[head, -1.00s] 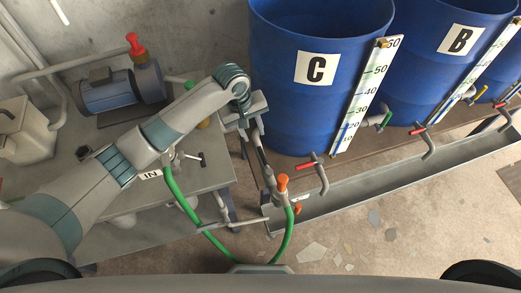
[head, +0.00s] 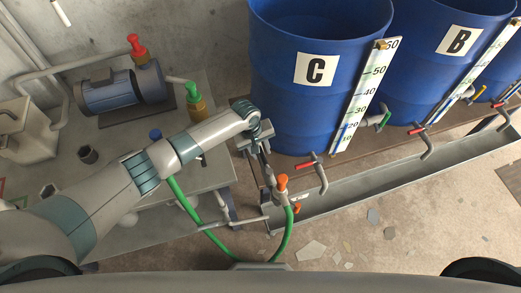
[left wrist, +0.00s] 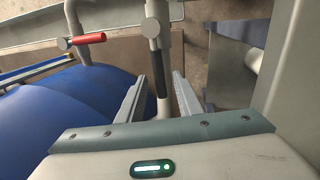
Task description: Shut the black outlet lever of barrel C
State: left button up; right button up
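Barrel C (head: 300,105) is the blue drum marked C, left of barrel B in the head view. In the left wrist view, a black lever (left wrist: 158,72) runs from a round grey pivot (left wrist: 151,28) on a pale pipe toward my palm. My left gripper (left wrist: 160,84) is open, with one finger on each side of this lever and gaps visible. In the head view the left gripper (head: 268,174) is at barrel C's lower left, beside the orange-capped pipe (head: 282,184); the black lever cannot be made out there. My right gripper is not in view.
A red-handled tap (head: 306,164) stands just right of the gripper; it shows in the left wrist view (left wrist: 88,38). A grey trough (head: 370,185) runs along the barrel fronts. A green hose (head: 210,240) loops below my arm. A blue pump (head: 110,92) stands on the left bench.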

pick_arm(q)
jog(key=shift+f, duration=0.1)
grip_shut()
dwell(0.3)
